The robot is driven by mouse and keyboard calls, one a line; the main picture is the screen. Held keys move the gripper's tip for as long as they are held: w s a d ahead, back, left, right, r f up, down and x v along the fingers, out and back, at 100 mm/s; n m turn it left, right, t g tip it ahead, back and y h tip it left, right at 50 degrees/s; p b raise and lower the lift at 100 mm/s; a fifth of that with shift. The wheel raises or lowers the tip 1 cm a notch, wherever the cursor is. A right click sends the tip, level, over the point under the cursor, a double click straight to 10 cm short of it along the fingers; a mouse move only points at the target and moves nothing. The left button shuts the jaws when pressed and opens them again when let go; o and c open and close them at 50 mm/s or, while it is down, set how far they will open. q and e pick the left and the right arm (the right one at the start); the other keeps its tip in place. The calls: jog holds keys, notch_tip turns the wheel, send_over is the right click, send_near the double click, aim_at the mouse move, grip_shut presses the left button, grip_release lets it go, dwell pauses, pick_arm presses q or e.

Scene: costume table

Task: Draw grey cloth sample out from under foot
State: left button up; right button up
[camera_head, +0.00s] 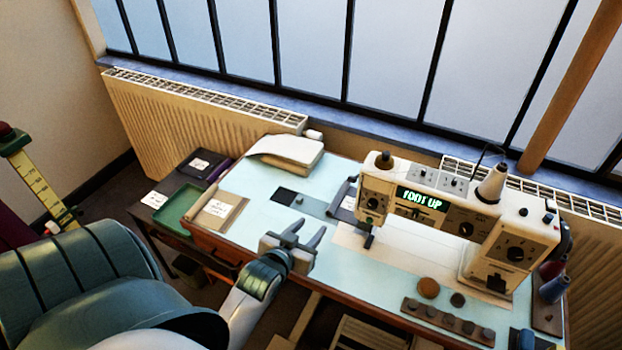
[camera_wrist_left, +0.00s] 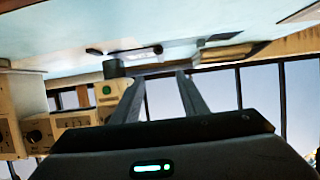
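The cream sewing machine (camera_head: 465,215) stands at the right of the table, its display reading "FOOT UP". Its dark presser foot (camera_head: 368,241) hangs at the left end of the head. A flat grey-blue strip (camera_head: 318,207), which looks like the grey cloth sample, lies left of the foot; whether its end is under the foot is hidden. My left gripper (camera_head: 309,229) is open and empty, in front of the strip and left of the foot, apart from both. Its two spread fingers also show in the left wrist view (camera_wrist_left: 160,88). My right gripper is out of view.
A folded cream cloth (camera_head: 287,151) lies at the back left. A green tray (camera_head: 178,212) sits at the left. A brown button (camera_head: 428,288) and a dark strip with several knobs (camera_head: 447,320) lie at the front right. Pale tabletop is clear around my gripper.

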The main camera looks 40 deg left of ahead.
aim_at(334, 203)
pick_arm(q)
jog(key=shift+w, duration=0.1)
jog(key=shift+x, duration=0.8)
jog(key=p+x, duration=0.2)
jog(key=x, duration=1.2)
jog(key=shift+w+f, duration=0.15)
jog(key=shift+w, duration=0.15)
jog(key=shift+w+a+f, duration=0.2)
jog(key=shift+w+f, duration=0.05)
jog(key=shift+w, duration=0.2)
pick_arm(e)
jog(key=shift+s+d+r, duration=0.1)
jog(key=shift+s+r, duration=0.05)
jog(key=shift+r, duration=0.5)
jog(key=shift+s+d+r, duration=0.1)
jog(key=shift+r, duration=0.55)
pick_arm(q)
jog(key=c, duration=0.9)
grip_shut()
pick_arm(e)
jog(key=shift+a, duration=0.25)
